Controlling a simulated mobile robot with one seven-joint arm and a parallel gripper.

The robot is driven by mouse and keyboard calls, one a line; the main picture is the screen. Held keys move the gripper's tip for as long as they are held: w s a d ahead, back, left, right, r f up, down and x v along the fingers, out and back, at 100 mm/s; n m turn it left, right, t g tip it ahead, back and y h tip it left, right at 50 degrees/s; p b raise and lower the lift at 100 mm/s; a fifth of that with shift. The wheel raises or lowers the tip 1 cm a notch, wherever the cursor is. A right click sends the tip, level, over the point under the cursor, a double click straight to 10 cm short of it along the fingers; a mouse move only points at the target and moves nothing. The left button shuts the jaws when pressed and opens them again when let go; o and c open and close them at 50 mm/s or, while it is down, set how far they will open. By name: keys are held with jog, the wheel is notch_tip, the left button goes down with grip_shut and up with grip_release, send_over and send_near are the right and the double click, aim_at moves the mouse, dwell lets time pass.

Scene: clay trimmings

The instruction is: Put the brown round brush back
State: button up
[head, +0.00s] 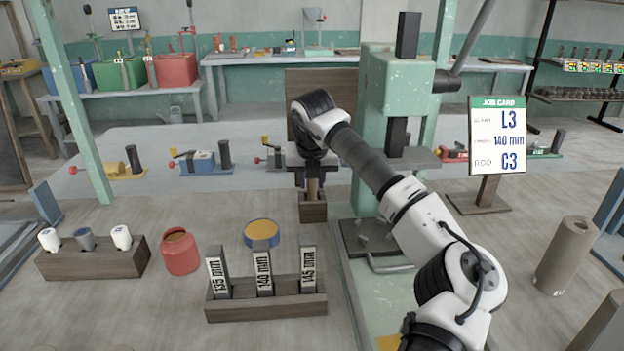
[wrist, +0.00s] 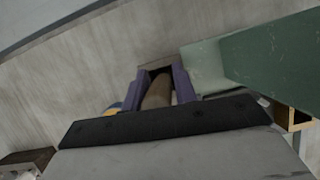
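The brown round brush (head: 312,187) is upright, its tan-brown handle between my gripper's fingers. Its lower end meets or enters the top of a small wooden holder (head: 313,212); its bristles are not visible. My gripper (head: 312,180) points down right above this holder. In the wrist view the purple fingers (wrist: 158,92) lie along both sides of the brown brush handle (wrist: 157,93) and look closed on it. A dark opening of the holder (wrist: 156,64) shows just past the handle. Whether the brush is resting on the holder's bottom I cannot tell.
A green press (head: 376,150) stands close to the right of my gripper. In front are a block with labelled gauges (head: 266,307), a red jar (head: 180,254) and a round yellow-topped tin (head: 261,234). A job card (head: 497,135) stands at right. Small tools line the table behind.

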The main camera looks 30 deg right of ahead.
jog(key=shift+o, duration=1.4)
jog(key=shift+r, duration=0.15)
jog(key=b+v, duration=0.1)
jog(key=v, duration=1.1)
jog(key=shift+a, duration=0.1)
